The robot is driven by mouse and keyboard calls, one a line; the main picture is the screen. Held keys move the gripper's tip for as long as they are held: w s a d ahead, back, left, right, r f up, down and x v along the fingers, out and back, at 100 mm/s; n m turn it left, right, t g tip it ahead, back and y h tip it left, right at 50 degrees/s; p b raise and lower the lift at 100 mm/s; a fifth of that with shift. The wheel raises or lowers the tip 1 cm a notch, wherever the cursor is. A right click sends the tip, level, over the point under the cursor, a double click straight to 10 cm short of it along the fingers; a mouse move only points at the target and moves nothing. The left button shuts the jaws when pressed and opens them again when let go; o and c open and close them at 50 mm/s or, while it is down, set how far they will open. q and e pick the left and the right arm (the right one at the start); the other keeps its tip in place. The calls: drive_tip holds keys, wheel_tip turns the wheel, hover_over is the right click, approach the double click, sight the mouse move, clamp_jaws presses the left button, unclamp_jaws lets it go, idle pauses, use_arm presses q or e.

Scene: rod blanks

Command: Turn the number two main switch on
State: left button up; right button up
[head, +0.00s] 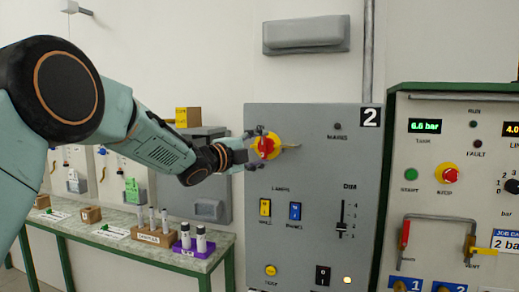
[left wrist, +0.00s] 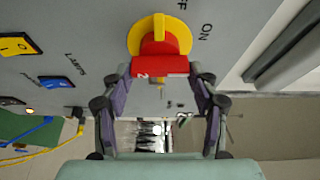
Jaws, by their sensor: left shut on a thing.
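The words OFF and ON show beside the plate; I cannot tell for certain which one the handle points to. My right gripper is not in view.
Below the switch are a yellow rocker (head: 265,208), a blue rocker (head: 295,212), a slider (head: 342,218) and a lit lamp (head: 347,280). A green-framed machine (head: 450,93) stands to the right. A bench (head: 120,250) with vials (head: 201,240) is at lower left.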

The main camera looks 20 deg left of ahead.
use_arm(q)
drive_tip(key=shift+r+m, duration=0.35)
drive_tip(key=shift+m, duration=0.05)
drive_tip(key=o, duration=1.3)
drive_tip(key=shift+c, duration=0.2)
drive_tip(key=o, duration=0.4)
drive_tip(key=shift+w+f, duration=0.2)
drive_tip(key=shift+f, duration=0.05)
drive_tip(key=shift+o, duration=0.2)
drive_tip(key=shift+s, duration=0.1)
drive_tip(key=shift+s, duration=0.15)
drive_tip(key=shift+s+a, duration=0.35)
drive_tip(key=shift+s, duration=0.1)
drive_tip(key=v, duration=1)
drive_tip(key=shift+s+a, duration=0.15)
drive_tip(key=shift+s, duration=0.2)
drive_tip(key=shift+s+r, duration=0.1)
drive_tip(key=shift+r, duration=0.05)
